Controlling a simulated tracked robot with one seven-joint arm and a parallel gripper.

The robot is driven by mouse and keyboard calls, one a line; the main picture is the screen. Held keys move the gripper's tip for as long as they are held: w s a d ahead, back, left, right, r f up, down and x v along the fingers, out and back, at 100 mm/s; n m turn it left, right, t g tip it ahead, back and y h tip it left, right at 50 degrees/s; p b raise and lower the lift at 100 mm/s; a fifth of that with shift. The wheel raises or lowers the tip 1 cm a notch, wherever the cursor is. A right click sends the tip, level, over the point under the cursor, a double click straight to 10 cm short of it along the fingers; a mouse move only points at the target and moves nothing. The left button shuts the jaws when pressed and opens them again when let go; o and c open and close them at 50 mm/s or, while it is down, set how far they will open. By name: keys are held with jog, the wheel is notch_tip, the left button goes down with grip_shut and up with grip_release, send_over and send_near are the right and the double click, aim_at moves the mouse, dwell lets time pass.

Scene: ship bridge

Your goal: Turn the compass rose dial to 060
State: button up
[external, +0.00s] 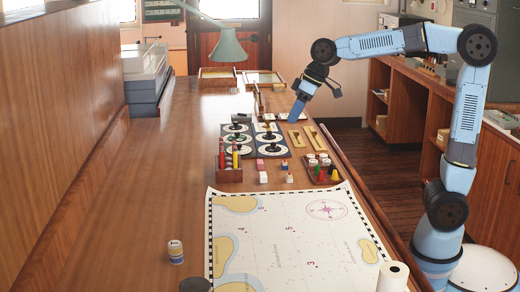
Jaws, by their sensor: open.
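Several round dials with white rings and black knobs are set in two dark panels, a left panel (223,146) and a right panel (258,154), on the wooden table. Their markings are too small to read, so I cannot tell which is the compass rose dial or where it points. A flat pink compass rose (326,209) is printed on the chart in front. My gripper (292,120) points down over the table, to the right of and slightly behind the right panel. It is open, and appears apart from the dials.
A pencil holder (229,175), small blocks and a tray of coloured pieces (322,180) stand in front of the panels. Yellow pieces (296,138) lie right of them. A green lamp (229,45) overhangs the back. The chart (270,240) covers the front; the table's left is mostly clear.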

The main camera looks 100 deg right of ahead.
jog(key=w+d+f+m, duration=0.15)
jog(key=w+d, duration=0.35)
jog(key=d, duration=0.5)
jog(key=m+g+h, duration=0.2)
send_over(239, 147)
jog(key=s+a, duration=0.2)
jog(key=s, duration=0.3)
notch_tip(239, 147, down, 10)
jog(key=shift+n, duration=0.25)
jog(key=x, duration=1.4)
jog(key=shift+w+d+r, duration=0.1)
jog(key=shift+w+d, duration=0.05)
jog(key=shift+w, duration=0.05)
jog(key=shift+c, duration=0.2)
grip_shut()
